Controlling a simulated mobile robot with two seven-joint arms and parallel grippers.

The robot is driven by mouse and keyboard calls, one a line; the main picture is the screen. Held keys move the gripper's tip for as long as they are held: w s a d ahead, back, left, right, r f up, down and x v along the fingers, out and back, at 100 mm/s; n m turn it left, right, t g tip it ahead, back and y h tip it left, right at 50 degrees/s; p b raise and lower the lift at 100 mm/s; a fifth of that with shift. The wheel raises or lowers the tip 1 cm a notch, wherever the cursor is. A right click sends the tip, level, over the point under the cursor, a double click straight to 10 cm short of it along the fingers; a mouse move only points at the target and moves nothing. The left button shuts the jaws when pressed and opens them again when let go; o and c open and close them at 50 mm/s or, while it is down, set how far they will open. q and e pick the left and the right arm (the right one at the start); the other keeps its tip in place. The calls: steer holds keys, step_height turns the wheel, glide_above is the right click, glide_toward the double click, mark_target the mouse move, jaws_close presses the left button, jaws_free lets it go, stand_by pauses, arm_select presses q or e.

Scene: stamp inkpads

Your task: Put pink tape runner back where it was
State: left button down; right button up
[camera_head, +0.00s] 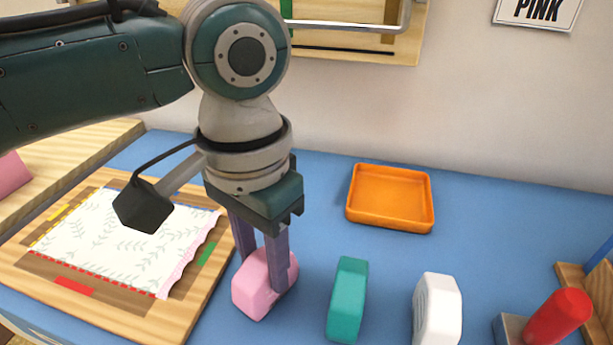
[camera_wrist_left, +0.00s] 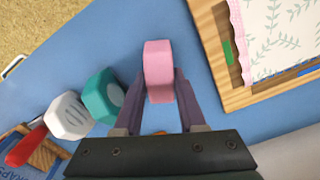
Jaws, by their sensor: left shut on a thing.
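The pink tape runner (camera_head: 257,290) is between the fingers of my left gripper (camera_head: 264,262) in the head view. It is close to the blue table, just right of the wooden board; I cannot tell whether it touches the table. In the left wrist view the pink tape runner (camera_wrist_left: 158,66) shows between the two fingers of my left gripper (camera_wrist_left: 160,88), which is shut on it. A teal tape runner (camera_head: 348,298) and a white tape runner (camera_head: 437,308) stand in a row to its right. My right gripper is not in view.
A wooden board (camera_head: 165,318) with patterned paper (camera_head: 130,240) lies on the left. An orange tray (camera_head: 390,226) sits at the back. A red-handled tool (camera_head: 558,316) is at the right. Blue table (camera_head: 320,210) is clear between the pink runner and the tray.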

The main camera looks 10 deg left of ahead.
mark_target(263, 258)
arm_select(q)
steer(key=shift+f, duration=0.15)
steer(key=shift+c, duration=2.4)
jaws_free()
step_height(263, 258, up, 12)
steer(key=p, duration=0.3)
steer(key=s+d+f+t+h, duration=0.2)
steer(key=s+d+f+h, duration=0.2)
steer(key=s+f, duration=0.3)
steer(key=s+a+f+n+t+y, duration=0.1)
steer(key=s+a+n+y, duration=0.2)
steer(key=s+a, duration=0.6)
steer(key=a, duration=0.3)
steer(key=shift+f+t+y, duration=0.15)
steer(key=shift+t+y, duration=0.15)
steer(key=shift+y, duration=0.1)
steer(key=shift+s, duration=0.1)
